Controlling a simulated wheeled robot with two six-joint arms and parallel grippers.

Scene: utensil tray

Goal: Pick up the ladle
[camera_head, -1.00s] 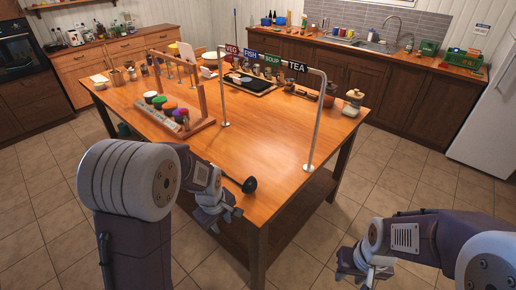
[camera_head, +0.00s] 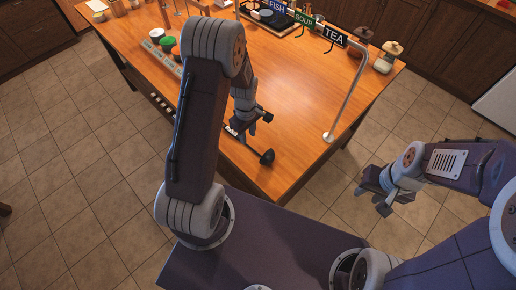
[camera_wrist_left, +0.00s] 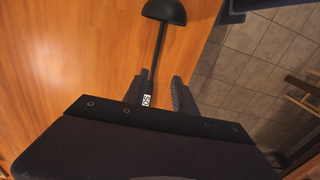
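My left gripper (camera_head: 249,123) is low at the table over the ladle's handle. In the left wrist view, the ladle's bowl (camera_wrist_left: 165,11) is at the top and its thin handle runs down between the two fingers of my left gripper (camera_wrist_left: 160,78). These fingers stand apart, with the handle closer to the left one; the handle's far end is hidden by the gripper. My right gripper (camera_head: 376,199) is empty, its fingers apart, out over the floor.
A metal rail (camera_head: 350,95) with hanging signs stands on the table (camera_head: 290,110) behind the ladle. A rack with coloured round items (camera_head: 165,45) is to the left, partly hidden by my left arm. The wood around the ladle's bowl is clear.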

